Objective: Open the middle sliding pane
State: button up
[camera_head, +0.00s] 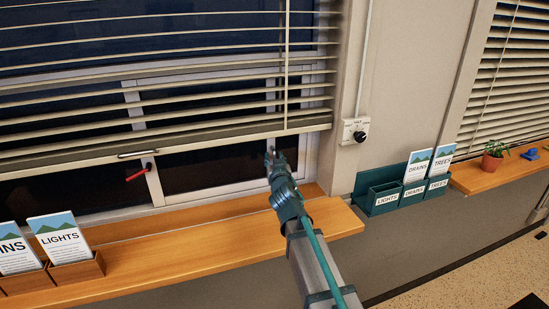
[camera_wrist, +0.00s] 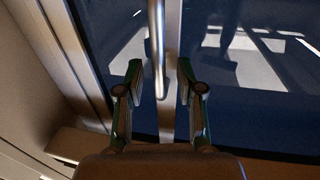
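The window shows below the lowered blind in the head view, with a dark glass pane (camera_head: 208,168) between a pale upright at the left and the frame at the right. I cannot tell for sure which pane is the middle one. My gripper (camera_head: 270,156) is in front of this pane's right end. In the wrist view my gripper (camera_wrist: 160,80) is open, with one finger on each side of a vertical metal bar handle (camera_wrist: 157,45). The handle's lower end lies between the fingers, and gaps show on both sides. Its upper part is out of that view.
A slatted blind (camera_head: 170,65) covers the upper window. A red lever (camera_head: 139,172) sticks out at the left upright. The wooden sill (camera_head: 190,240) runs below. Leaflet holders stand left (camera_head: 78,272) and right (camera_head: 385,198). A knob box (camera_head: 354,131) is on the wall.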

jog(key=shift+w, duration=0.15)
jog(key=shift+c, duration=0.3)
grip_shut()
jog(key=shift+a+f+b, duration=0.1)
jog(key=shift+f+b, duration=0.05)
jog(key=shift+b, duration=0.2)
